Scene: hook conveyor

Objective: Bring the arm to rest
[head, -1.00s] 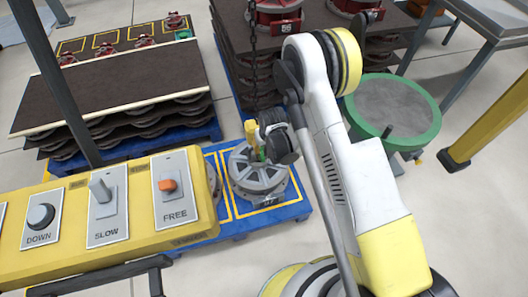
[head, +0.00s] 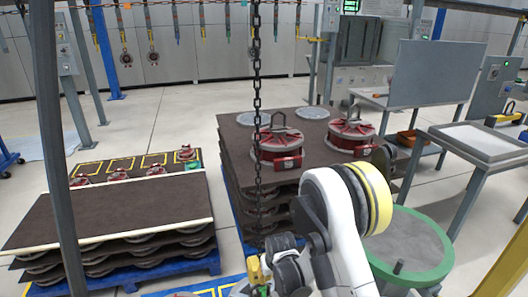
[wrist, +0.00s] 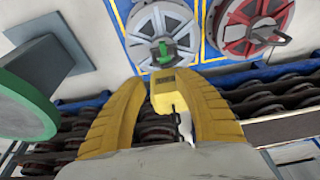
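My gripper (wrist: 160,82) has two curved yellow fingers, spread apart in the wrist view. A yellow block with a label and a small hook (wrist: 174,92) shows between them, close to the right finger, with a gap at the left finger. I see no firm grip on it. In the head view my arm (head: 345,230) reaches up from the bottom edge and bends over, its dark wrist low beside the chain (head: 256,90). The fingers are small and partly cut off there. A grey wheel-like part (wrist: 157,18) with a green piece lies beyond the fingertips.
A dark stacked pallet with red parts (head: 276,148) stands behind my arm. A lower stack (head: 105,225) is on the left, near a dark post (head: 48,150). A green-rimmed round table (head: 410,240) is close on the right. Grey benches stand farther right; floor shows between them.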

